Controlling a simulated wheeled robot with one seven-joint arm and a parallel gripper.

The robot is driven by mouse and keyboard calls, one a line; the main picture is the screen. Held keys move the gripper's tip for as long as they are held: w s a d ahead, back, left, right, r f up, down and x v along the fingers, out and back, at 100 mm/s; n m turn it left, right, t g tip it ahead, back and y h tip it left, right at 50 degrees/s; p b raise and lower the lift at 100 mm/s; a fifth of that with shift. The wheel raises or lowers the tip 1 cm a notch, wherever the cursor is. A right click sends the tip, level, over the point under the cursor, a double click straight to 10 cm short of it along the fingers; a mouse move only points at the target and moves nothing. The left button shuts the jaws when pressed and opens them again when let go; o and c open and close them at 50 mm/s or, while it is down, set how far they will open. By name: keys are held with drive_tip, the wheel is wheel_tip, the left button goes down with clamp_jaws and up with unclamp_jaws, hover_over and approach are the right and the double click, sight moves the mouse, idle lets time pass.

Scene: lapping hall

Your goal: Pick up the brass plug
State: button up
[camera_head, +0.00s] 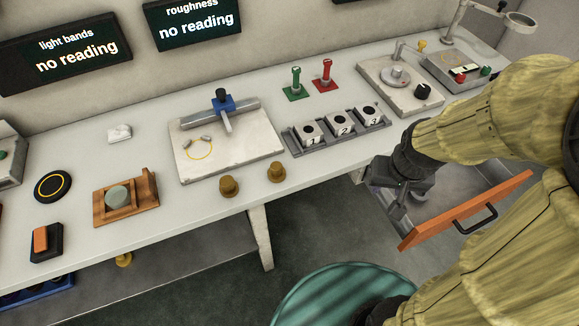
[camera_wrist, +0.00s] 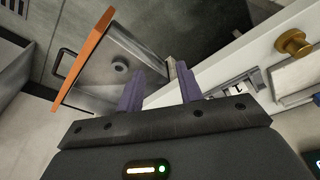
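Two brass-coloured stepped cylinders stand at the bench's front edge in the head view: a left one (camera_head: 229,187) and a right one (camera_head: 276,172). A brass-coloured piece (camera_wrist: 293,43) also shows at the upper right of the wrist view. A smaller brass-yellow piece (camera_head: 123,260) is on the shelf below. I cannot tell which of these is the brass plug. My gripper (camera_head: 399,206) is over the open drawer, right of the cylinders and apart from them. In the wrist view its two purple-grey fingers (camera_wrist: 160,88) stand apart with nothing between them.
The pulled-out drawer (camera_head: 465,214) has an orange front and holds a grey round piece (camera_wrist: 120,65). A rack (camera_head: 343,142) of numbered blocks, a stone plate (camera_head: 250,155) and a wooden fixture (camera_head: 103,205) stand on the bench. A teal-topped stool (camera_head: 335,300) is in front.

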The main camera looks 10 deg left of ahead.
drive_tip(key=shift+o, duration=0.8)
drive_tip(key=o, duration=0.4)
drive_tip(key=shift+w+a+r, duration=0.1)
drive_tip(key=shift+w+r, duration=0.1)
drive_tip(key=shift+c, duration=0.2)
drive_tip(key=shift+o, duration=1)
drive_tip(key=w+a+r+n+p, duration=0.3)
drive_tip(key=a, duration=0.3)
drive_tip(key=w+a+r+n+g+p, duration=0.1)
drive_tip(key=w+a+r+n+p, duration=0.2)
drive_tip(key=a, duration=0.3)
drive_tip(key=shift+p, duration=0.4)
wheel_tip(320, 180, up, 3)
drive_tip(key=n+g+p, duration=0.2)
drive_tip(key=n+p, duration=0.2)
drive_tip(key=n, duration=0.2)
hover_over(273, 165)
wheel_tip(273, 165, down, 12)
drive_tip(key=shift+w+f+p, duration=0.1)
drive_tip(key=shift+f+p, duration=0.1)
drive_tip(key=shift+p, duration=0.2)
